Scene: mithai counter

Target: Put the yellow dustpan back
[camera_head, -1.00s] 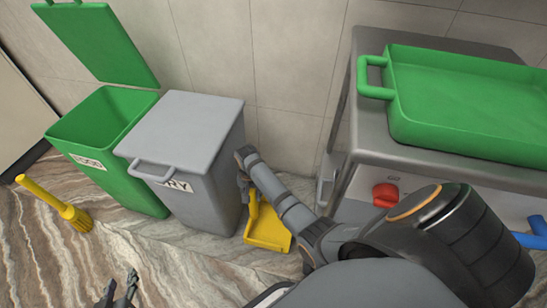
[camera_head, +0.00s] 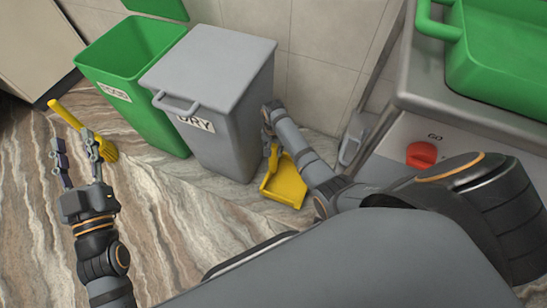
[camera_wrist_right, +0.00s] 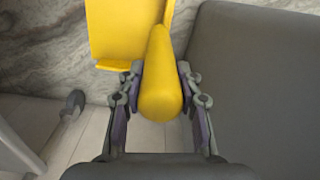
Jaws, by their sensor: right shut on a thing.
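The yellow dustpan (camera_head: 284,184) is right of the grey bin, low by the floor, partly covered by my right arm. My right gripper (camera_head: 267,128) is shut on its handle. In the right wrist view, the yellow handle (camera_wrist_right: 160,85) sits between the two fingers (camera_wrist_right: 158,100), with the pan (camera_wrist_right: 117,30) beyond it. I cannot tell whether the pan touches the floor. My left gripper (camera_head: 76,150) is open and empty, its fingers apart, appearing in front of the yellow brush.
A grey bin marked DRY (camera_head: 210,75) and an open green bin (camera_head: 130,50) stand along the wall. A yellow brush (camera_head: 72,120) is at the left. A metal counter (camera_head: 470,115) with a red knob (camera_head: 422,154) and green tray (camera_head: 510,60) is right.

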